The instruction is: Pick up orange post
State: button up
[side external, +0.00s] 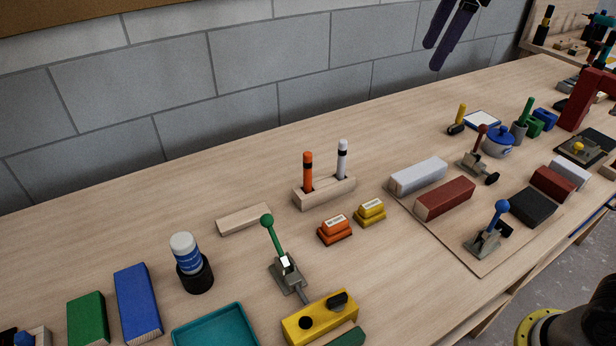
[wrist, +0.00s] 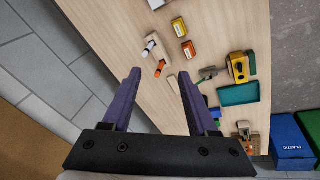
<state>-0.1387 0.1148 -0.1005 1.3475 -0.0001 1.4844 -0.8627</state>
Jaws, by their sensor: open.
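The orange post (side external: 308,173) stands upright with a black band in a pale wooden holder (side external: 326,194), next to a white post (side external: 342,160). In the wrist view the orange post (wrist: 160,68) shows between the fingers, and the white post (wrist: 149,46) is just above it in the picture. My gripper (side external: 433,56) has purple fingers and hangs high near the wall, up and to the right of the post, apart from it. In the wrist view my gripper (wrist: 159,74) is open and nothing is between its fingertips at their height.
Orange (side external: 334,230) and yellow (side external: 370,212) labelled blocks sit in front of the holder. A green-handled lever (side external: 276,250) and a loose wooden batten (side external: 243,219) are to its left. The grey block wall (side external: 268,60) runs behind the table. Table between the holder and wall is clear.

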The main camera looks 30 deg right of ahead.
jog(key=w+a+f+n, duration=0.2)
jog(key=w+a+f, duration=0.1)
jog(key=w, duration=0.3)
jog(key=n+g, duration=0.2)
jog(key=g, duration=0.1)
send_over(308, 177)
jog(key=w+d, duration=0.1)
notch_tip(308, 177, down, 17)
notch_tip(308, 177, down, 7)
jog(key=shift+d+f, duration=0.1)
jog(key=shift+f, duration=0.1)
jog(key=shift+a+f, duration=0.2)
jog(key=shift+f, duration=1.15)
jog(key=shift+a+f, duration=0.2)
jog(key=shift+f, duration=1.15)
grip_shut()
